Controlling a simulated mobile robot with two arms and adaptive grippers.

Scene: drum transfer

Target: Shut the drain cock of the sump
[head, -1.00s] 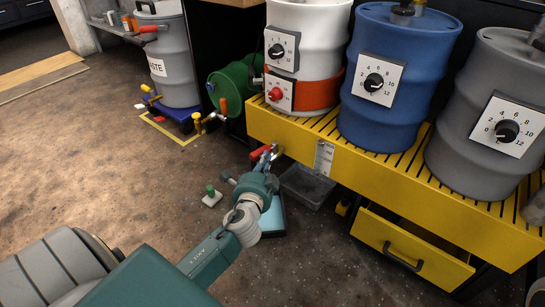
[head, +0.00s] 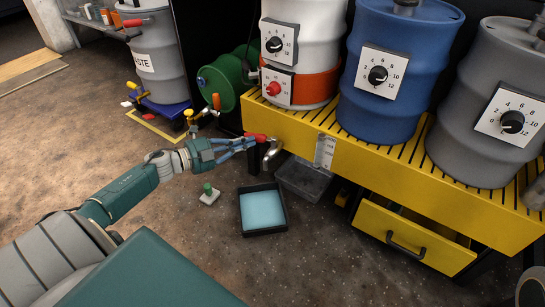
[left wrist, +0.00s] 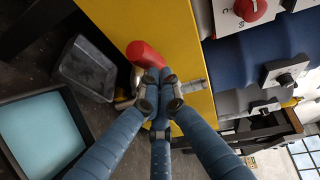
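The sump is the yellow slotted trough (head: 300,128) under the drums. Its drain cock (head: 272,152) is a metal spout at the left end of the front wall, with a red handle (head: 256,137) pointing left, roughly level. The red handle also shows in the left wrist view (left wrist: 146,56). My left gripper (head: 252,142) is at the handle, coming from the left. In the left wrist view its blue fingers (left wrist: 160,92) are drawn together just beside the handle, with nothing seen between them. Whether they touch the handle is unclear. My right gripper is not in view.
A black tray with pale blue inside (head: 262,210) and a grey bin (head: 303,178) are on the floor below the cock. A green-knobbed piece (head: 209,194) lies nearby. A yellow drawer (head: 415,235) stands open at right. A green drum (head: 226,82) lies behind.

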